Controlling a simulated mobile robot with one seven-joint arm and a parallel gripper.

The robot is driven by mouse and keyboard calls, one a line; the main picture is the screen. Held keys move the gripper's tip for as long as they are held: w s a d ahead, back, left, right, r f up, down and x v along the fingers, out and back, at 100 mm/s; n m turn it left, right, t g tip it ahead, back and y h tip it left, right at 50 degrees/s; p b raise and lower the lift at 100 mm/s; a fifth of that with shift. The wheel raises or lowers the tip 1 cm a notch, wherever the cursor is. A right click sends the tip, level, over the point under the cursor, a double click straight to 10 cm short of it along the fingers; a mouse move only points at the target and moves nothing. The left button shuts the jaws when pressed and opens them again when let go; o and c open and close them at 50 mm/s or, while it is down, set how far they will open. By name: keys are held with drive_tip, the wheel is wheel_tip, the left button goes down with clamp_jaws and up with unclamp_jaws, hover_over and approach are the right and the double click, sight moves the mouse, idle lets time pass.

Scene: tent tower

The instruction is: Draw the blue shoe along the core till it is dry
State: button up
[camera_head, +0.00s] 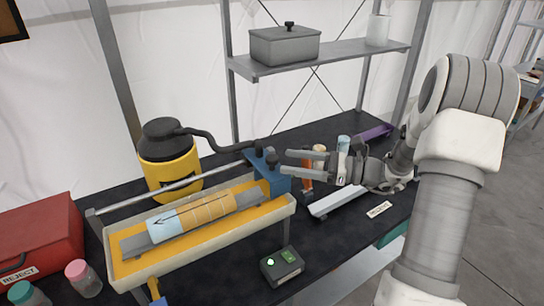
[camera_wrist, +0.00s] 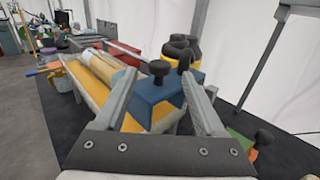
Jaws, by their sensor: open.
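The blue shoe (camera_head: 266,174) is a blue block with a black knob on top, at the right end of the tray. It also shows in the wrist view (camera_wrist: 152,97). The core (camera_head: 195,215) is a cylinder lying lengthwise in the tray, pale blue with a black arrow at the left and tan towards the right. My gripper (camera_head: 284,162) is open and empty, its fingers pointing left at the shoe's knob. In the wrist view the knob shows between the two fingers; I cannot tell whether they touch it.
The tray (camera_head: 205,245) has an orange inside and a metal rail (camera_head: 150,195) behind it. A yellow canister (camera_head: 170,170) with a black hose stands behind. A red box (camera_head: 40,235) is at left, a small box with a green light (camera_head: 282,265) in front. A shelf (camera_head: 325,62) hangs above.

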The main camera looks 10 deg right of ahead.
sight(272, 157)
drive_tip(key=x, duration=0.5)
drive_tip(key=shift+w+a, duration=0.15)
drive_tip(key=shift+a, duration=0.25)
clamp_jaws()
idle(1.0)
